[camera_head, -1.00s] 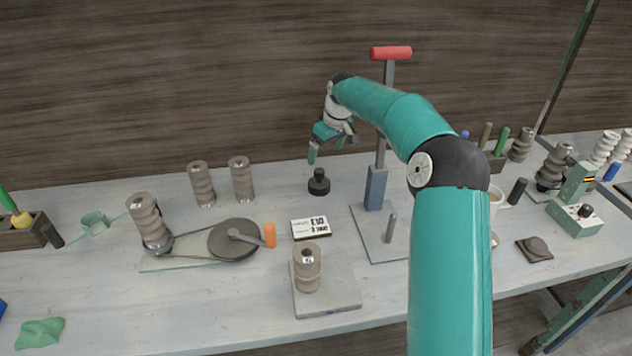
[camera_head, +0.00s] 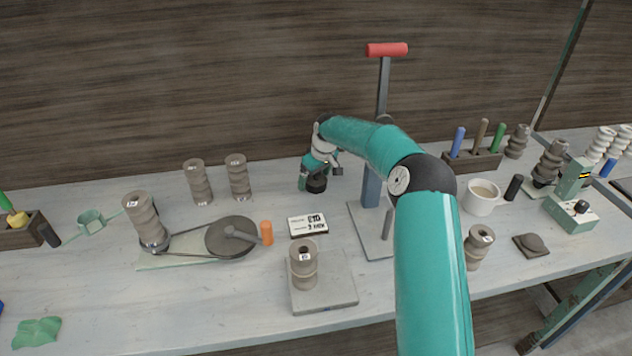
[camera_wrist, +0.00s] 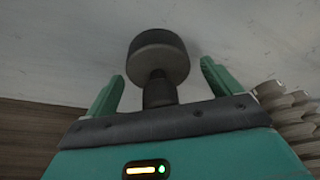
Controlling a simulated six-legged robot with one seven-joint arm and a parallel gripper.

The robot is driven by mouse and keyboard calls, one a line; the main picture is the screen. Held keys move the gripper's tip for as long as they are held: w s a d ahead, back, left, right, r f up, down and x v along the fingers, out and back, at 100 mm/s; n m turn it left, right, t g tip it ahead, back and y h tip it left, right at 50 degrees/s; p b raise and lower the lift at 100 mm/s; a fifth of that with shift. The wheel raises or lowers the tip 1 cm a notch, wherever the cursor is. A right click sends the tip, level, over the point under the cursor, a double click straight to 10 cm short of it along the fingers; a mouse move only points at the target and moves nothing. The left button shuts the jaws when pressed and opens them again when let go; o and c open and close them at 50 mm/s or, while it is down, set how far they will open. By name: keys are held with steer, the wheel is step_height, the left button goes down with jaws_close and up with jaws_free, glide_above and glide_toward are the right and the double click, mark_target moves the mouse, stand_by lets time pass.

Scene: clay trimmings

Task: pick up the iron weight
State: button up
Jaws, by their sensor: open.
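The iron weight (camera_head: 316,185) is a small dark cylinder with a narrower knob. It stands on the pale table, left of the press with the red handle. In the wrist view the weight (camera_wrist: 158,58) shows its round body at the top and its knob between my fingers. My gripper (camera_wrist: 160,85) is open, with one teal finger on each side of the knob and gaps on both sides. In the head view my gripper (camera_head: 319,180) is down at the weight and hides its upper part.
The red-handled press (camera_head: 370,188) stands close on the right. A white label card (camera_head: 308,226) lies in front of the weight. Ribbed clay stacks (camera_head: 237,178) stand to the left, with a belt-driven wheel (camera_head: 230,238) nearer. A white mug (camera_head: 481,199) stands farther right.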

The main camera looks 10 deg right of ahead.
steer(key=c, duration=1.7)
steer(key=shift+w+r, duration=0.1)
jaws_close()
steer(key=shift+r, duration=0.1)
